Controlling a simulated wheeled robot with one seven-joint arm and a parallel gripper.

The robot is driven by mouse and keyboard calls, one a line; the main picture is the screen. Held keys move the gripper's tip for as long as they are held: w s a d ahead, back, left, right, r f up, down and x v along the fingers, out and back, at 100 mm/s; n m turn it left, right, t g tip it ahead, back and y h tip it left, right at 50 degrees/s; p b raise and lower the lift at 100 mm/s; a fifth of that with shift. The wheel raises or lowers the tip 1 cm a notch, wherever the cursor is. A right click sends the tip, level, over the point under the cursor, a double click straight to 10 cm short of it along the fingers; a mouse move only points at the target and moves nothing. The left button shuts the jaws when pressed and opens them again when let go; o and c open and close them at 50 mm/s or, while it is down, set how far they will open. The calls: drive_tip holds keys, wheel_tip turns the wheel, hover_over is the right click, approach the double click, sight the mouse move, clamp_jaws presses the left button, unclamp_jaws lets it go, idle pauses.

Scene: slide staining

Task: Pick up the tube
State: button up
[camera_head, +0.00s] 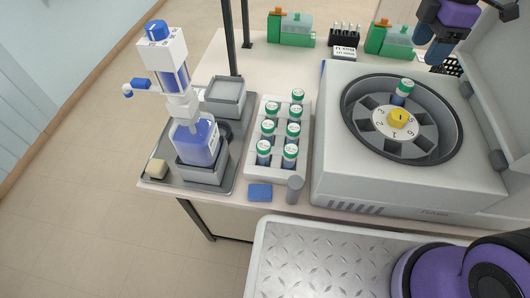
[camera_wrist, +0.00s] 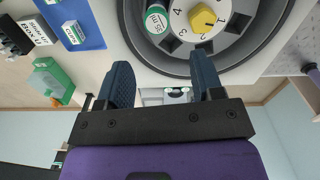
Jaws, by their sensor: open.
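A tube (camera_head: 404,92) with a green cap and white lid top stands in a slot of the centrifuge rotor (camera_head: 398,122), just above the yellow knob in the head view. In the wrist view its green-rimmed cap (camera_wrist: 156,18) shows left of the yellow knob (camera_wrist: 201,19). Several similar green-capped tubes stand in a white rack (camera_head: 303,106) left of the centrifuge. My gripper (camera_wrist: 162,70) is open and empty, its two dark blue fingers apart. In the head view my gripper (camera_head: 436,42) is at the upper right, above and beyond the rotor tube, not touching it.
The white centrifuge (camera_head: 335,150) has its lid (camera_head: 505,70) raised at the right. A grey tray (camera_head: 216,183) with a blue-capped dispenser bottle (camera_head: 194,142) stands at left. A blue block (camera_head: 260,192) and grey cylinder (camera_head: 295,189) lie near the front edge. Green boxes (camera_head: 290,28) stand at the back.

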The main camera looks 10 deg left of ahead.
sight(264, 145)
drive_tip(key=shift+c, duration=0.2)
drive_tip(key=shift+c, duration=0.9)
drive_tip(key=s+a+f+m, duration=0.1)
drive_tip(key=a+f+m, duration=0.1)
drive_tip(key=a, duration=0.3)
drive_tip(key=s+a+f+m, duration=0.2)
drive_tip(key=a, duration=0.4)
drive_tip(key=s+a+f+m, duration=0.1)
drive_tip(key=a+f+m, duration=0.1)
drive_tip(key=a, duration=0.4)
drive_tip(key=shift+s+a+f+m, duration=0.15)
drive_tip(key=shift+f+m, duration=0.15)
drive_tip(key=shift+f, duration=0.05)
drive_tip(key=s+a+f+m, duration=0.2)
drive_tip(key=s+a, duration=0.1)
drive_tip(key=a, duration=0.1)
drive_tip(key=s+a+f+m, duration=0.1)
drive_tip(key=s+a+m, duration=0.1)
drive_tip(key=s+a, duration=0.1)
drive_tip(key=s+a+f+m, duration=0.2)
drive_tip(key=s+a, duration=0.2)
drive_tip(key=a, duration=0.1)
drive_tip(key=shift+a+f+m, duration=0.25)
drive_tip(key=shift+f+m, duration=0.05)
drive_tip(key=shift+f, duration=0.05)
drive_tip(key=shift+a+f, duration=0.1)
drive_tip(key=shift+f, duration=0.1)
drive_tip(key=f, duration=1)
drive_tip(key=shift+a+f, duration=0.25)
